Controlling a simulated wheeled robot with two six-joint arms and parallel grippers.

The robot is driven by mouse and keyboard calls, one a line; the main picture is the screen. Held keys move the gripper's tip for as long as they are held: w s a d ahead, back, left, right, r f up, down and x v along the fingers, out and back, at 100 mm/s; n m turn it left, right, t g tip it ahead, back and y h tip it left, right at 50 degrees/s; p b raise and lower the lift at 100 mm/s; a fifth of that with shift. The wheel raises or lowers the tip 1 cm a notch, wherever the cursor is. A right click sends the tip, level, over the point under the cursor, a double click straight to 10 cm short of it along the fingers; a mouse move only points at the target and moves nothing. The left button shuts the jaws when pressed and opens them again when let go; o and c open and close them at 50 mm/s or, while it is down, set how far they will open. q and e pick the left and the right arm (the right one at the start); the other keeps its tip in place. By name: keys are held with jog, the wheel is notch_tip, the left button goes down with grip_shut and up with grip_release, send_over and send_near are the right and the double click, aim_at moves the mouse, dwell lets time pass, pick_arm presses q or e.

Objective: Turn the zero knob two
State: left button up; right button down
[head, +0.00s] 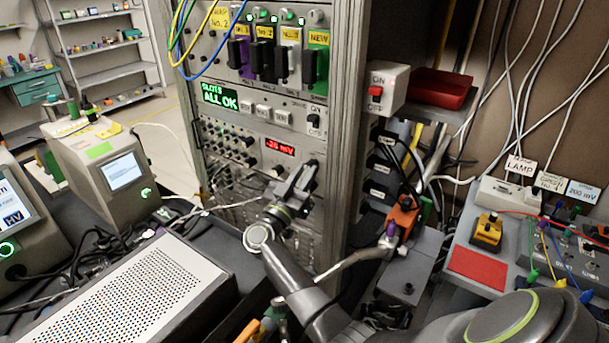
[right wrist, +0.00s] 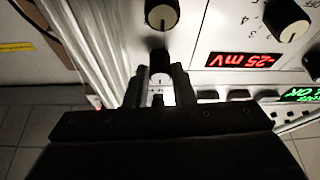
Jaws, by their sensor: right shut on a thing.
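My right gripper (head: 302,182) is at the front of the instrument rack, just below and right of a red display (head: 279,147). In the right wrist view the two fingers (right wrist: 159,78) are closed around the sides of a small dark knob (right wrist: 160,60) on the white panel. The same display (right wrist: 242,60) reads -25 mV there. The label of the gripped knob cannot be read, and in the head view my gripper hides it. My left gripper is not in view.
Another pale-capped knob (right wrist: 162,14) sits close to the gripped one. A green screen (head: 221,92) reads ALL OK. A switch box (head: 387,88) and red tray (head: 440,88) stand right of the rack. A perforated grey box (head: 130,300) lies at front left.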

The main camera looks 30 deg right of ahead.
jog(key=m+g+b, duration=0.1)
jog(key=m, duration=0.1)
jog(key=m+g, duration=0.1)
jog(key=m, duration=0.1)
jog(key=m+g+h+b, duration=0.1)
jog(key=m, duration=0.2)
jog(key=shift+w+a+f+g+b, duration=0.1)
jog(key=shift+w+g+b, duration=0.15)
jog(key=shift+g+b, duration=0.1)
jog(key=m+g+b, duration=0.1)
jog(key=m+b, duration=0.1)
jog(key=m, duration=0.1)
jog(key=m+g+b, duration=0.2)
jog(key=m, duration=0.2)
jog(key=shift+w+g, duration=0.15)
jog(key=shift+g, duration=0.1)
jog(key=m+b, duration=0.1)
jog(key=m, duration=0.1)
jog(key=m+g+y+b, duration=0.1)
jog(key=m, duration=0.1)
jog(key=m+y+b, duration=0.1)
jog(key=m, duration=0.1)
jog(key=shift+w+a+r+m+g+b, duration=0.1)
jog(key=shift+r+m+g+b, duration=0.2)
jog(key=shift+g+b, duration=0.1)
jog(key=shift+r+m+y+b, duration=0.25)
jog(key=shift+m+y+b, duration=0.6)
jog(key=shift+m, duration=0.85)
